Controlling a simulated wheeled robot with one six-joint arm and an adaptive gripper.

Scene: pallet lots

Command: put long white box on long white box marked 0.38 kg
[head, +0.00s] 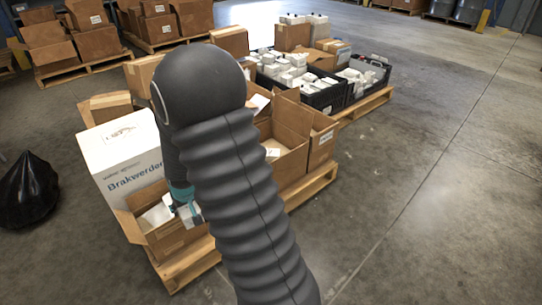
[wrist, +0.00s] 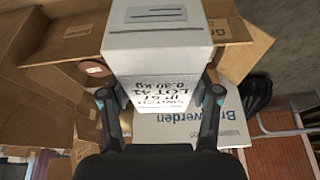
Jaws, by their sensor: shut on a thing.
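My gripper (wrist: 160,96) is shut on a white box (wrist: 158,42), with one finger on each side. The box has a printed label on one face and black print on another, with "LOT" and a weight in kg; the weight's digits are hard to read. In the head view my gripper (head: 183,205) is low over an open brown carton (head: 175,238) at the front of the near pallet, mostly hidden by my arm. A white thing (head: 155,214) shows inside that carton. I cannot make out which white box is marked 0.38 kg.
A tall white carton (head: 122,160) stands just behind the open carton. Another open carton (head: 285,160) is right of my arm. Black crates (head: 322,96) of white boxes stand farther back. A black bag (head: 28,190) lies left. The floor at right is clear.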

